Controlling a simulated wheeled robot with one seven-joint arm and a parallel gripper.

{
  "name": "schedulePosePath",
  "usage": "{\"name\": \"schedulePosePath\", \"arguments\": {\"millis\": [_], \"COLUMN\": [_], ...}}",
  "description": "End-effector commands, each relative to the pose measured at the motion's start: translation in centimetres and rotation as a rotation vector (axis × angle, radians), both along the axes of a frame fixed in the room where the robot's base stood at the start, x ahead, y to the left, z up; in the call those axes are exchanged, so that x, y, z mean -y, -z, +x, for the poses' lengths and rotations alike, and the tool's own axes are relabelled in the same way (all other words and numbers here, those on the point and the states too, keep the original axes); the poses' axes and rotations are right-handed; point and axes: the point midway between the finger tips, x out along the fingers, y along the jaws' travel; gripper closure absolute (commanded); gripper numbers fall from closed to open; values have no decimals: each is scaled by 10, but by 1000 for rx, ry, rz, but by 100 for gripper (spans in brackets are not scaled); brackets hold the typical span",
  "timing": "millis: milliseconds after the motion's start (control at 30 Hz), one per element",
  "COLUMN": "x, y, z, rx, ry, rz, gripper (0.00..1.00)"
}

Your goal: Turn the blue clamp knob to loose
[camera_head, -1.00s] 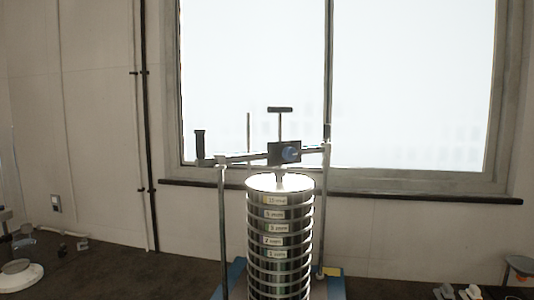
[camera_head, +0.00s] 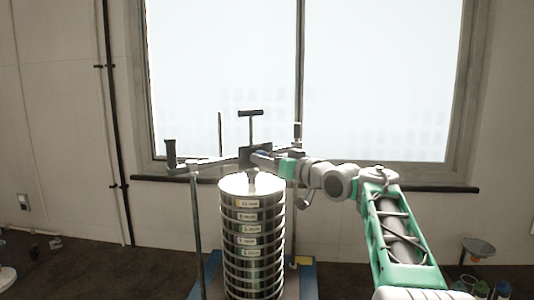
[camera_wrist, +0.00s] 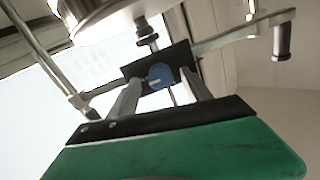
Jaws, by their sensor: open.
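The blue clamp knob (camera_wrist: 160,76) sits on the face of a dark clamp block (camera_wrist: 130,69) on the crossbar, above the sieve stack. In the head view the dark block (camera_head: 246,158) shows, and the knob is mostly hidden by my gripper. My gripper (camera_head: 276,160) reaches in from the right, close to the block. In the wrist view its two fingers (camera_wrist: 162,92) are spread open, one on each side of the knob. I cannot tell whether they touch it. The stack of metal sieves (camera_head: 252,228) stands upright under the clamp.
A black T-handle (camera_head: 250,113) rises above the block. The crossbar ends at the left in an upright black handle (camera_head: 169,151). Posts flank the stack on a blue base (camera_head: 308,277). A window is behind, and small items (camera_head: 478,250) lie at the right.

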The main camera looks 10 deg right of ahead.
Motion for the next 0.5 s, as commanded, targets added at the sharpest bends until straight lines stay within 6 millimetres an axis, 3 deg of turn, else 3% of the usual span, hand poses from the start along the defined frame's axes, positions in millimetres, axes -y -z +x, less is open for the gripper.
{"name": "schedulePosePath", "arguments": {"millis": [300,500], "x": [-4,-4], "y": [0,0], "z": [7,7], "rx": [0,-1], "ry": [1,1], "rz": [-1,-1], "gripper": [43,58]}}
